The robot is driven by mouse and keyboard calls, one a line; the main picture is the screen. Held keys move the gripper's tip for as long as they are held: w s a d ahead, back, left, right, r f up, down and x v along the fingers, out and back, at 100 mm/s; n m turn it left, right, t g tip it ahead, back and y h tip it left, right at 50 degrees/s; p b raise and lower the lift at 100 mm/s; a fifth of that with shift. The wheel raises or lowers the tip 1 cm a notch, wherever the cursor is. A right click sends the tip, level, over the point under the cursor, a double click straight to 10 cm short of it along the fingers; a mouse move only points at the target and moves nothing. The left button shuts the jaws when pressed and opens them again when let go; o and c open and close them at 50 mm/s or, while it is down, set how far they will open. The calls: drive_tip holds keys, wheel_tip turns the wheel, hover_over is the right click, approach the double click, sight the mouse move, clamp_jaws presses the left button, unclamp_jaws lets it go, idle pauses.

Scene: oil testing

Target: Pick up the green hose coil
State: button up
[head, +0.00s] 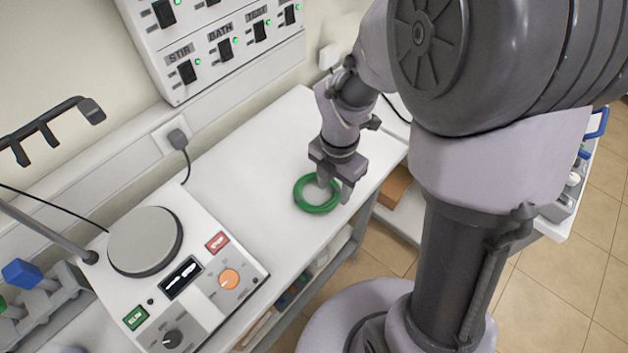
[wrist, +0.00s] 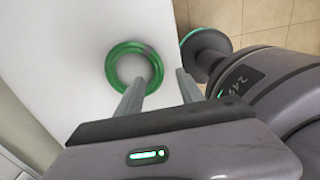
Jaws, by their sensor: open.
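The green hose coil (head: 303,204) lies flat as a ring on the white bench top, near its front edge. My gripper (head: 334,187) is open at the coil's right side, its fingers pointing down. In the head view one finger shows over the ring's opening and the other just outside its right rim. In the wrist view the coil (wrist: 113,73) lies beyond the left fingertip, and the right fingertip (wrist: 182,74) is clear of it. The gripper's fingers hide part of the coil's right side. I cannot tell whether a finger touches the coil.
A hotplate stirrer (head: 190,290) with a round plate and knobs stands to the left on the bench. A switch panel (head: 215,45) hangs on the wall. The bench behind the coil is clear. A shelf with items (head: 290,295) is under the bench.

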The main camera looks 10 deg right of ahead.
sight(332, 201)
drive_tip(key=f+b, duration=0.1)
drive_tip(key=f, duration=0.1)
drive_tip(key=f+b, duration=0.1)
drive_tip(key=f, duration=0.1)
drive_tip(key=f+b, duration=0.1)
drive_tip(key=f, duration=0.1)
drive_tip(key=shift+w, duration=0.25)
drive_tip(key=shift+r, duration=0.15)
clamp_jaws()
